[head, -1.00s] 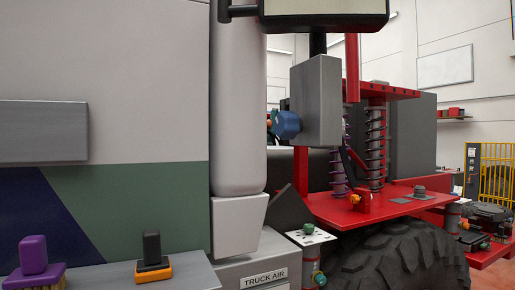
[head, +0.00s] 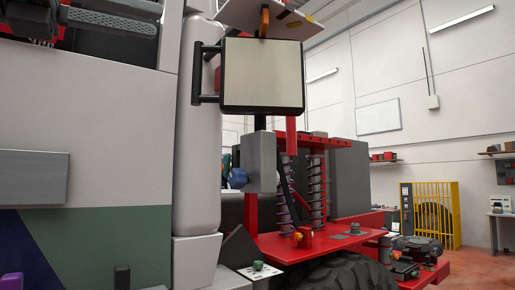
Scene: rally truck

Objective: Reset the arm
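I see no clear gripper fingers in the head view. Dark parts (head: 112,22) show at the top left edge, and I cannot tell whether any of them belong to my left gripper. No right gripper shows. A black-framed mirror or panel (head: 263,75) stands on a black post above a grey box (head: 262,160) with a blue knob (head: 238,178) on its left side. A white upright column (head: 199,130) is just left of it. No held object is visible.
The truck's white side (head: 85,105) fills the left. Red bodywork with spring coils (head: 316,188) sits above a dark tyre (head: 335,272). A yellow cage (head: 437,212) stands at the far right. Red floor (head: 485,268) is open at the lower right.

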